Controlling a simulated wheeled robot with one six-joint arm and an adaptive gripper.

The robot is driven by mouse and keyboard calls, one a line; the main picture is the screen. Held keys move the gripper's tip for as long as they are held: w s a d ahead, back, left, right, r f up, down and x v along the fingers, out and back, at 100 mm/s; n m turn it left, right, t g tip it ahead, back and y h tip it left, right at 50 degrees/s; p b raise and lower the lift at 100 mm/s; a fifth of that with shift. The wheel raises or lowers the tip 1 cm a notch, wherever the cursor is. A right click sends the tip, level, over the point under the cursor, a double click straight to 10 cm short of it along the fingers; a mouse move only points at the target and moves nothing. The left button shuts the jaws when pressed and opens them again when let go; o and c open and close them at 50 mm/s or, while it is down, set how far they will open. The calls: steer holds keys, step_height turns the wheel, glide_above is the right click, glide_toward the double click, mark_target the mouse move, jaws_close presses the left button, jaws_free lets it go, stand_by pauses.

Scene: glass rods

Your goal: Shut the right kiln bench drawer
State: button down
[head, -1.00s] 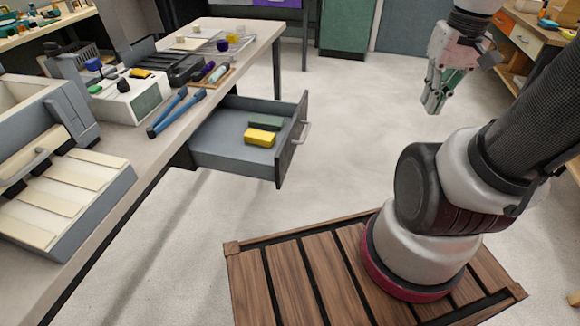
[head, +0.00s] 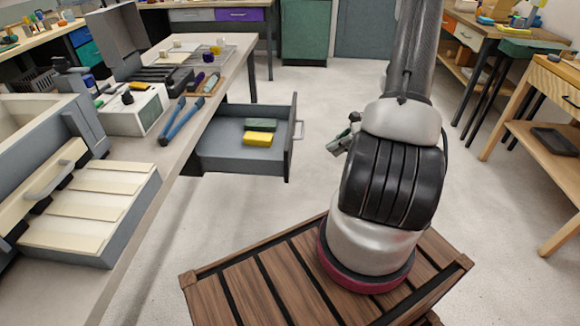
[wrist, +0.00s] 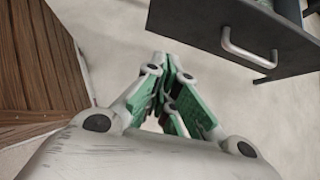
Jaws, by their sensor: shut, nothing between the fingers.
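The grey kiln bench drawer (head: 225,157) stands pulled out from under the bench in the head view. A yellow block (head: 258,139) and a dark green block (head: 259,125) lie inside it. Its dark front carries a metal handle (head: 299,131); the handle also shows at the upper right of the wrist view (wrist: 248,52). My gripper (head: 338,146) is to the right of the drawer front, apart from it and partly hidden behind my arm. In the wrist view my gripper (wrist: 168,72) is shut and empty, with its green-padded fingers together over the floor.
The bench top (head: 222,85) holds blue-handled tongs (head: 178,120), a white box (head: 135,110), and a grey kiln with cream slats (head: 85,205). A wooden workbench (head: 555,85) stands at the right.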

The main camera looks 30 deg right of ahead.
mark_target(215, 157)
steer(key=w+a+r+x, duration=0.1)
steer(key=r+x, duration=0.1)
steer(key=x, duration=1)
steer(key=shift+w+a+f, duration=0.25)
steer(key=shift+a+f, duration=0.05)
steer(key=shift+a, duration=0.3)
steer(key=shift+a, duration=0.1)
steer(key=w+a, duration=0.5)
steer(key=a, duration=0.3)
steer(key=w+a, duration=0.5)
steer(key=a, duration=0.3)
steer(key=w+a, duration=0.6)
steer(key=a, duration=0.1)
steer(key=shift+a, duration=0.4)
steer(key=shift+w+a+r, duration=0.1)
steer(key=shift+w+a, duration=0.2)
steer(key=shift+a, duration=0.05)
